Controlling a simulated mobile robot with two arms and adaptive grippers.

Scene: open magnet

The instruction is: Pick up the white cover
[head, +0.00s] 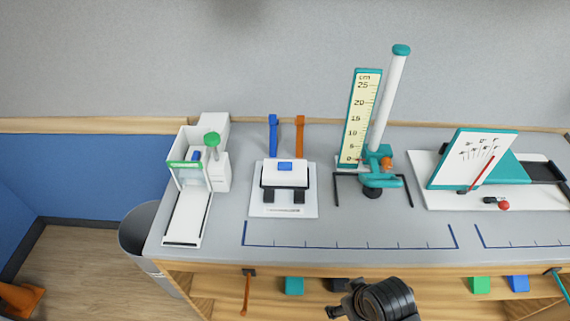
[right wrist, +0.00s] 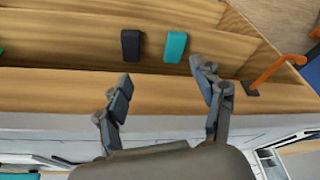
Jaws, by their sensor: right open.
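A white cover (head: 286,180) with a blue patch on top sits on a flat white base (head: 259,211) on the grey bench in the head view. Two dark blocks show at its front edge. My right gripper (head: 335,300) is at the bottom of the head view, in front of the bench's front edge and to the right of the cover. In the right wrist view my right gripper (right wrist: 163,84) is open, with nothing between its fingers. The cover cannot be made out clearly in that view. My left gripper is not in view.
The grey bench top (head: 350,235) is clear in front of the devices. A white chute device (head: 188,215) stands left of the cover; a tall teal scale stand (head: 362,115) stands right. Hooks and coloured blocks (right wrist: 174,47) are along the bench front.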

